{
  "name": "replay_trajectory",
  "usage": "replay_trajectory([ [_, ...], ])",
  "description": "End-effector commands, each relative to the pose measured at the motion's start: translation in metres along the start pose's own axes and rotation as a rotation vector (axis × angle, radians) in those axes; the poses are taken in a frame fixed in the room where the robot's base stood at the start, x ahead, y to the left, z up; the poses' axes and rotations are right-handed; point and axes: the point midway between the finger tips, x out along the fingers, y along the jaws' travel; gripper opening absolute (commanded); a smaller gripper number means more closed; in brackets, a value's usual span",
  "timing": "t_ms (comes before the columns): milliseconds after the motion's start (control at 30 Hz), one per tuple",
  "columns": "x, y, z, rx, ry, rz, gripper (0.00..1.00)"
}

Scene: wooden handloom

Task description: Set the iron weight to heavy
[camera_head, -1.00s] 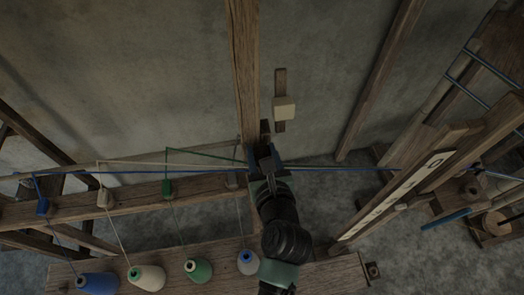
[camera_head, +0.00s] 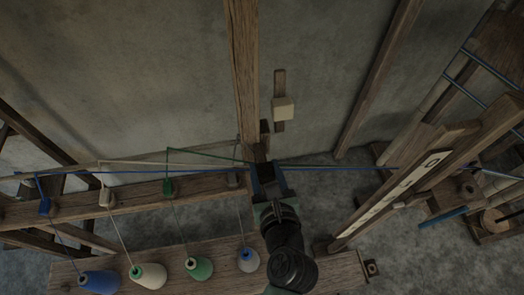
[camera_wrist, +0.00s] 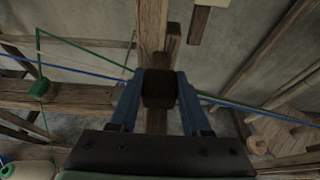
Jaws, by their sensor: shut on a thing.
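A dark block (camera_wrist: 159,88), which looks like the iron weight, sits between the blue fingers of my gripper (camera_wrist: 158,92) in the wrist view. The fingers are shut on its two sides. A short upright wooden slat (camera_wrist: 172,46) shows behind and above the block. In the head view my gripper (camera_head: 267,172) is at the foot of the tall wooden post, with the slat top (camera_head: 265,129) just above it. The fingers and the dark block partly merge there, and the lower slat is hidden.
A cream block (camera_head: 284,109) sits on another slat to the upper right. Blue and green threads run across at gripper height. Several thread cones (camera_head: 148,276) stand on the lower beam (camera_head: 225,257). A slanted beam with a pale marked strip (camera_head: 400,200) stands at right.

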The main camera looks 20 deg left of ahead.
Motion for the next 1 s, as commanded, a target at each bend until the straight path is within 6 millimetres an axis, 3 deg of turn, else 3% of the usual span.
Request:
replay_trajectory([
  [100,-0.025,0.000,-0.012,0.006,0.008,-0.002,0.00],
  [233,-0.041,-0.001,-0.018,0.004,0.006,-0.003,0.00],
  [633,-0.047,0.000,-0.021,0.001,0.006,-0.001,0.00],
  [667,-0.047,0.000,-0.021,0.001,0.006,-0.001,0.51],
  [700,-0.047,0.000,-0.021,0.001,0.006,-0.001,0.58],
  [800,-0.047,0.000,-0.021,0.001,0.005,-0.001,0.76],
  [1000,-0.046,0.000,-0.020,0.000,0.002,-0.001,0.78],
])
